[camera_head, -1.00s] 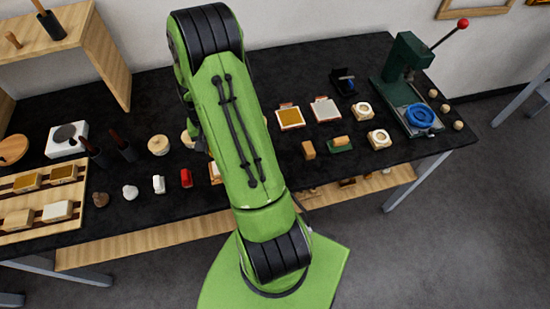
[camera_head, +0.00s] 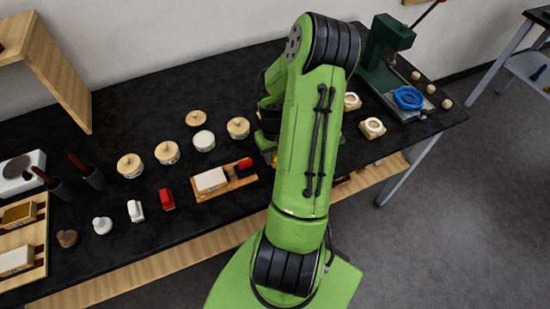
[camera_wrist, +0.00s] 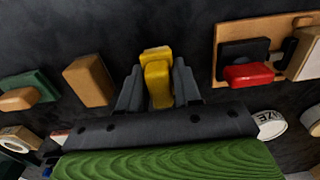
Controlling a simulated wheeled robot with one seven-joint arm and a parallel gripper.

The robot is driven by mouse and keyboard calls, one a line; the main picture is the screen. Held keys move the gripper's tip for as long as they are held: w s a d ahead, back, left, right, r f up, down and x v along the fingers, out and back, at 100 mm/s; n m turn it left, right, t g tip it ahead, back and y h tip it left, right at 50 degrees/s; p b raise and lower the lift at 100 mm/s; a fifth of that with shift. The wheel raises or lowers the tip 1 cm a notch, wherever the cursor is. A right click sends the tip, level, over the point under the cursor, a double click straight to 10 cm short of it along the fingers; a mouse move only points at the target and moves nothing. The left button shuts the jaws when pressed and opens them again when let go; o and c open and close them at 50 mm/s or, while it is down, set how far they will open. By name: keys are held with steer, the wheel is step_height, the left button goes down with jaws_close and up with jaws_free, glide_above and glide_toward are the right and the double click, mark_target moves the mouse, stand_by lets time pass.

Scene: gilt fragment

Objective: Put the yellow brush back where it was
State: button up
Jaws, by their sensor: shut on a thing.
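The yellow brush (camera_wrist: 157,78) is between the two dark fingers of my gripper (camera_wrist: 158,88) in the wrist view. The gripper is shut on it, above the black table top (camera_wrist: 110,30). I cannot tell whether the brush touches the table. In the head view my green arm hides most of the gripper; a small yellow patch (camera_head: 272,156) shows beside the arm, right of the wooden tray.
A wooden tray (camera_wrist: 228,35) with a red-handled piece (camera_wrist: 248,75) is close on the right. A wooden block (camera_wrist: 88,80) and a green piece (camera_wrist: 35,84) are on the left. Round lidded pots (camera_head: 168,152) and a green press (camera_head: 385,50) stand on the table.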

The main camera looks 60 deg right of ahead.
steer(key=shift+f, duration=0.55)
steer(key=shift+f, duration=0.2)
steer(key=o, duration=1)
